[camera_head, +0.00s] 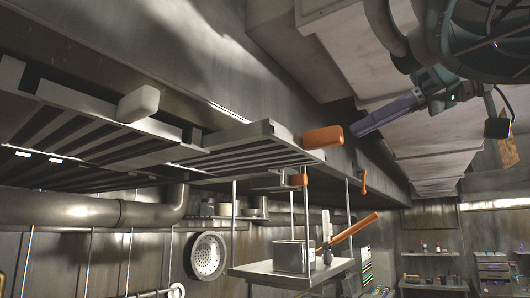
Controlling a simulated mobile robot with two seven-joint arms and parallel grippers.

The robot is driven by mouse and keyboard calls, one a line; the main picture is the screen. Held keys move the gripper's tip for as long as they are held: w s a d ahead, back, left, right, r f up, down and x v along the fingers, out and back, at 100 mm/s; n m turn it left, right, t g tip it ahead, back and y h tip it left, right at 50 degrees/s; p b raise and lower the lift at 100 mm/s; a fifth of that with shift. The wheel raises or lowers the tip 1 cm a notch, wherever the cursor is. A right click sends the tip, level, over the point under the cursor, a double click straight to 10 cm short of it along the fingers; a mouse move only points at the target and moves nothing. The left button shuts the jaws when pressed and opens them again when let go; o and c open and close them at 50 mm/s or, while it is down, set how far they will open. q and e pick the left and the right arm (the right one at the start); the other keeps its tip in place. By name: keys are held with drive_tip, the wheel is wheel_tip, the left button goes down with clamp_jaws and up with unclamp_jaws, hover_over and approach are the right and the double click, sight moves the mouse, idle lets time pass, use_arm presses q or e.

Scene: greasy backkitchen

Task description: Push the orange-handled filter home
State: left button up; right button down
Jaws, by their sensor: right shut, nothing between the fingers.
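The orange-handled filter (255,152) is a slatted metal panel in the underside of the hood, at the middle of the view. Its front end sticks out and hangs lower than the hood edge behind it. Its orange handle (323,137) is at its right end. My right gripper (358,128) comes in from the upper right, shut and empty. Its purple fingertips point left at the handle, with a small gap between them in the picture. I cannot tell the distance in depth. My left gripper is not in view.
A filter with a white handle (138,104) lies to the left. Smaller orange handles (298,180) show farther back. Below stands a metal shelf (262,271) with a box and an orange-handled tool (354,227). A large pipe (90,211) runs along the left wall.

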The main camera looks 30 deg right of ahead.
sight(319, 130)
drive_tip(key=shift+w+a+r+p, duration=0.1)
drive_tip(key=shift+w+a+p, duration=0.15)
drive_tip(key=shift+w+p, duration=0.25)
drive_tip(key=shift+w+a+p, duration=0.4)
drive_tip(key=shift+w+p, duration=0.3)
drive_tip(key=shift+w+a+p, duration=0.35)
drive_tip(key=shift+w+p, duration=0.35)
drive_tip(key=shift+w+a+p, duration=0.4)
drive_tip(key=shift+w+p, duration=0.3)
drive_tip(key=shift+w, duration=0.2)
drive_tip(key=shift+w+a, duration=0.35)
drive_tip(key=shift+w, duration=0.25)
drive_tip(key=shift+w+a, duration=0.35)
drive_tip(key=shift+w, duration=0.2)
drive_tip(key=shift+w+a+p, duration=0.1)
drive_tip(key=shift+w+a, duration=0.3)
drive_tip(key=shift+w, duration=0.4)
drive_tip(key=shift+w+a+p, duration=0.1)
drive_tip(key=shift+w+a, duration=0.25)
drive_tip(key=shift+w, duration=0.4)
drive_tip(key=shift+w+a+p, duration=0.1)
drive_tip(key=shift+w+a, duration=0.3)
drive_tip(key=shift+w, duration=0.4)
drive_tip(key=shift+b+v, duration=0.75)
drive_tip(key=shift+v, duration=2)
drive_tip(key=shift+s+d+r, duration=0.1)
drive_tip(key=shift+s+d, duration=0.1)
drive_tip(key=shift+s, duration=0.15)
